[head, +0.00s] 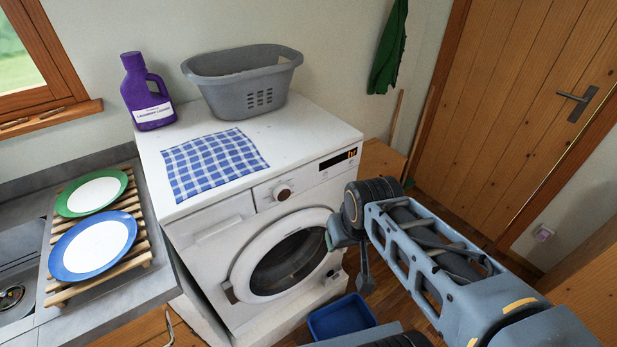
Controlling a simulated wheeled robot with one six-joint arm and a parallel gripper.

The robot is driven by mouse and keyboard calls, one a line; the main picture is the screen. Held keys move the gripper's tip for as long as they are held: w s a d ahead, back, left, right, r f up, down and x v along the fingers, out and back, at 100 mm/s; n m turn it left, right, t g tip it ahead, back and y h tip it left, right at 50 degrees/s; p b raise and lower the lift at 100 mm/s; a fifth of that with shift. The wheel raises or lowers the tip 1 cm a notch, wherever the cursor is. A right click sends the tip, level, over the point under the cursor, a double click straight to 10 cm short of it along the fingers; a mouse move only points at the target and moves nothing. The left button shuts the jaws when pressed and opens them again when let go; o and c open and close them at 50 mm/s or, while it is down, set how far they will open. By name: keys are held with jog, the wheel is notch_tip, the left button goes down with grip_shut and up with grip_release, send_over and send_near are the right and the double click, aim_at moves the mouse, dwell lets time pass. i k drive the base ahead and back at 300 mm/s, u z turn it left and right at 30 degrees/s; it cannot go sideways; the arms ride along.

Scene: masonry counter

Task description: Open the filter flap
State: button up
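The white washing machine (215,235) stands against the wall with its round door (285,262) closed. I cannot clearly make out the filter flap; the lower right of the machine's front is partly covered by my arm and gripper. My gripper (358,265) is in front of the machine's right side, to the right of the round door, pointing downward. One dark finger shows hanging down. Its opening is not clear from this angle, and I see nothing held in it.
A blue tray (342,318) lies on the floor before the machine. A grey basket (243,85), a purple detergent bottle (146,95) and a checked cloth (213,164) are on top. A plate rack (135,208) is on the left counter. A wooden door (520,110) is at right.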

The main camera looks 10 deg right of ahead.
aim_at(325, 283)
jog(key=k, duration=1)
jog(key=u, duration=1.4)
jog(key=i, duration=0.8)
jog(key=z, duration=2.05)
jog(key=i, duration=0.5)
jog(key=z, duration=0.1)
